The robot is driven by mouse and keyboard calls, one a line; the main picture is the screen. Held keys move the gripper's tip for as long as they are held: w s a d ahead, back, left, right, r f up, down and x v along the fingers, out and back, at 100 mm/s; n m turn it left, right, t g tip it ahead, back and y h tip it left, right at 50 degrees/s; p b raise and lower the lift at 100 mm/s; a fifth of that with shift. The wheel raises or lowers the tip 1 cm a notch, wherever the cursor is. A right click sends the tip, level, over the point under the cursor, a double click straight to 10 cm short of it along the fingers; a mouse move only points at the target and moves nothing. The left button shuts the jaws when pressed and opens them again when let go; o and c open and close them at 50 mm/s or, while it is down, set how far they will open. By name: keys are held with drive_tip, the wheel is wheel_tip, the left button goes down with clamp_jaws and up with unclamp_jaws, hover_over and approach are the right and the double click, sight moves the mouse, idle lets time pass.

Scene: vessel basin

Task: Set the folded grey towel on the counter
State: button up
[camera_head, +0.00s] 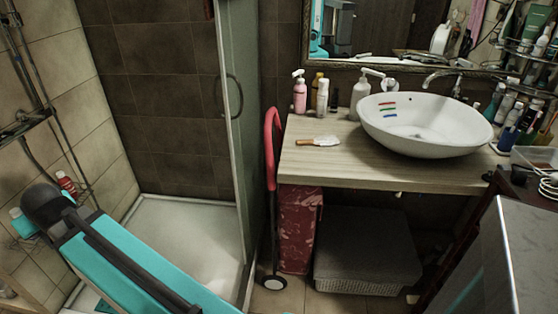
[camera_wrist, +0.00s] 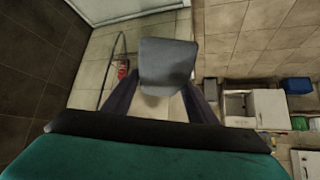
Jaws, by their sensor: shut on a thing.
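The folded grey towel (camera_wrist: 167,62) is between the two dark fingers of my gripper (camera_wrist: 160,92) in the wrist view. My gripper is shut on it and holds it above a tiled floor. In the head view the towel and my gripper do not show; only my teal arm crosses the lower left. The counter (camera_head: 325,172) has a pale wood-grain top and stands right of the shower in the head view. It is not recognisable in the wrist view.
A white vessel basin (camera_head: 425,125) fills the counter's right part. Bottles, including a pink one (camera_head: 299,95), line its back. A wooden-handled tool (camera_head: 317,141) lies near its left end. The front left strip is bare. A glass shower door (camera_head: 240,150) stands left of the counter.

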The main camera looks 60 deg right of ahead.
drive_tip(key=s+d+f+m+g+h+p, duration=0.1)
drive_tip(key=s+d+m+g+h, duration=0.15)
drive_tip(key=s+d+m, duration=0.65)
drive_tip(key=s+d+m+g+h+p, duration=0.1)
drive_tip(key=s+d+g+h+p, duration=0.2)
drive_tip(key=d, duration=1.2)
drive_tip(key=s+d+f+m+g+h, duration=0.1)
drive_tip(key=s+d+m+g+h, duration=0.15)
drive_tip(key=s+d+m, duration=0.65)
drive_tip(key=s+d+r+m+g+y+p, duration=0.1)
drive_tip(key=s+d, duration=0.5)
drive_tip(key=s, duration=0.7)
drive_tip(key=s+d+r+m+g+y+p, duration=0.2)
drive_tip(key=s+d+m+g, duration=0.3)
drive_tip(key=s, duration=0.8)
drive_tip(key=s+d+r+m+g+y+p, duration=0.2)
drive_tip(key=s+d+m, duration=0.4)
drive_tip(key=s+d, duration=0.3)
drive_tip(key=s+r+g, duration=0.1)
drive_tip(key=s, duration=0.3)
drive_tip(key=shift+p, duration=0.3)
drive_tip(key=shift+w, duration=0.1)
